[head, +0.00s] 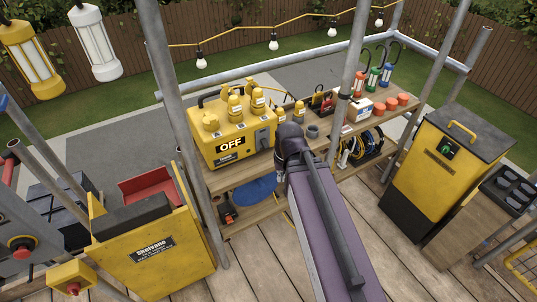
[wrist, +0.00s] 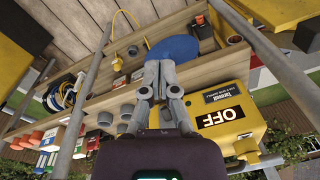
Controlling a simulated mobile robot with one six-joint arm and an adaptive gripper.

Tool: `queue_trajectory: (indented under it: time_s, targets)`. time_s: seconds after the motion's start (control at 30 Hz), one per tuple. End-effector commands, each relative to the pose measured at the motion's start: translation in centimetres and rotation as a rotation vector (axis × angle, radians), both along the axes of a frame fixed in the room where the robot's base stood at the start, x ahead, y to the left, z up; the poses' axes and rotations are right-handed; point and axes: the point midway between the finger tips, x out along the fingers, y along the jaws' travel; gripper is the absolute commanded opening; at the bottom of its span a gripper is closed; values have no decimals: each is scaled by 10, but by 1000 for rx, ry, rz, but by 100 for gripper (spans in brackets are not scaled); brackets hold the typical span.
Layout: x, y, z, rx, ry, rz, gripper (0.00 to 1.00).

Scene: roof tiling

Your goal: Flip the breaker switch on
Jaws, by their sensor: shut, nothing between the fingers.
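The yellow breaker box (head: 218,156) sits on the wooden bench, with a black sign (head: 230,146) reading OFF. A grey switch unit (head: 262,138) is on its right side; its lever position is too small to tell. In the wrist view the box (wrist: 235,135) is at the lower right with the OFF sign (wrist: 220,117), and the switch is not visible. My gripper (wrist: 158,66) is shut and empty, its grey fingers beside the box over the bench front. In the head view my arm hides the gripper, just right of the box.
The wooden bench (head: 375,128) carries several lamps, orange cups and a dark ring (head: 312,131) right of the box. Scaffold poles (head: 177,95) stand left and right of the box. A blue disc (head: 257,188) lies on the lower shelf. A yellow cabinet (head: 430,165) stands at the right.

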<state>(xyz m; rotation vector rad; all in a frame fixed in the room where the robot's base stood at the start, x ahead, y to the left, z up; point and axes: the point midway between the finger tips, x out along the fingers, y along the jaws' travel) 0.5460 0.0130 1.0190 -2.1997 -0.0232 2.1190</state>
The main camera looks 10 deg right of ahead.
Motion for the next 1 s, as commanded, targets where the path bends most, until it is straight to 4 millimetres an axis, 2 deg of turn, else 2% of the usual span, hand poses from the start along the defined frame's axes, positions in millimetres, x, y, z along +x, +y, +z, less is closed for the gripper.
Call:
queue_trajectory:
  time_s: [0.03,0.4,0.7,1.0]
  targets:
    - [3,5,-13,28,-14,-17,0]
    - [40,44,-67,363,-134,-276,0]
    - [74,67,-94,680,-189,-536,0]
    - [106,73,-112,1012,-189,-811,0]
